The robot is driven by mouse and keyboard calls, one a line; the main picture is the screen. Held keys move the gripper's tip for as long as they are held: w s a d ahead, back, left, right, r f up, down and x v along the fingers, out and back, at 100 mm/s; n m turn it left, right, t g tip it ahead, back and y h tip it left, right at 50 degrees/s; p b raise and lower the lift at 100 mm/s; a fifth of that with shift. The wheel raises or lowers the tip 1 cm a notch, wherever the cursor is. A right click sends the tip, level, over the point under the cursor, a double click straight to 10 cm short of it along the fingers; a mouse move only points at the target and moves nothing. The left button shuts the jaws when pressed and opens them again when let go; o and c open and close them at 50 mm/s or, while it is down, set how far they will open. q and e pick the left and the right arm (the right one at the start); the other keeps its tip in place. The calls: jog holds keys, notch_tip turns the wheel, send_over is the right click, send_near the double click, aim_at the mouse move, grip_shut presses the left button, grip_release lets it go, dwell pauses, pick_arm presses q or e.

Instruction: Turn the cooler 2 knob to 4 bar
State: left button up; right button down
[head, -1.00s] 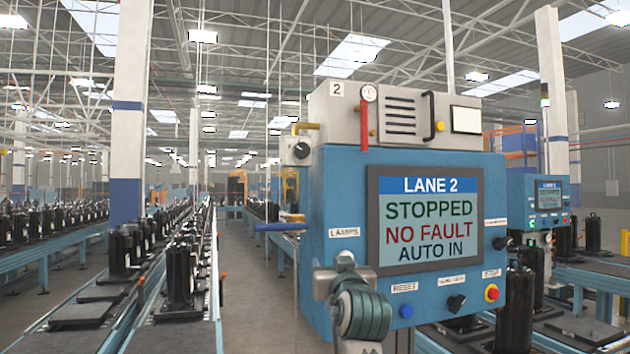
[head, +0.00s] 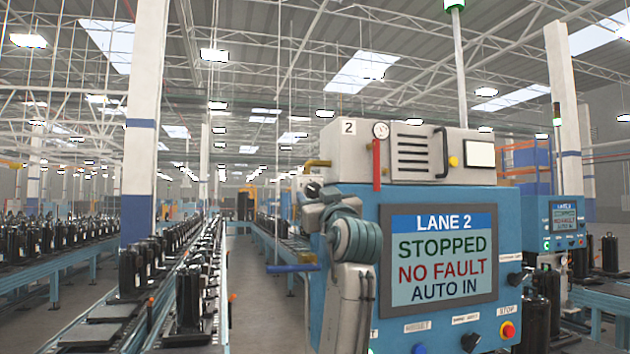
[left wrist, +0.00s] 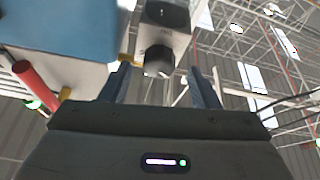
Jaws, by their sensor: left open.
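The cooler 2 unit (head: 415,145) is a grey box marked "2" on top of the blue Lane 2 cabinet. Its dark knob (head: 313,189) is on the left side, partly hidden behind my arm. In the left wrist view the knob (left wrist: 158,58) sticks out of a light grey housing (left wrist: 165,35). My left gripper (left wrist: 158,72) is open, its two fingers on either side of the knob in that view. I cannot tell whether they touch it. A round gauge (head: 381,130) sits above a red pipe on the unit; its reading is too small to make out. My right gripper is not in view.
The Lane 2 screen (head: 440,258) reads stopped, no fault, auto in. Buttons and a selector line the cabinet's lower edge. A yellow pipe (head: 318,164) and a blue handle (head: 292,268) stick out on the left. Conveyors (head: 210,290) with black compressors run at left.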

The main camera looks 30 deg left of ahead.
aim_at(312, 192)
pick_arm(q)
jog(key=shift+p+x, duration=0.45)
jog(key=shift+x, duration=0.5)
jog(key=shift+w+a+r, duration=0.15)
jog(key=shift+w+a, duration=0.1)
jog(key=shift+c, duration=0.5)
jog(key=c, duration=0.9)
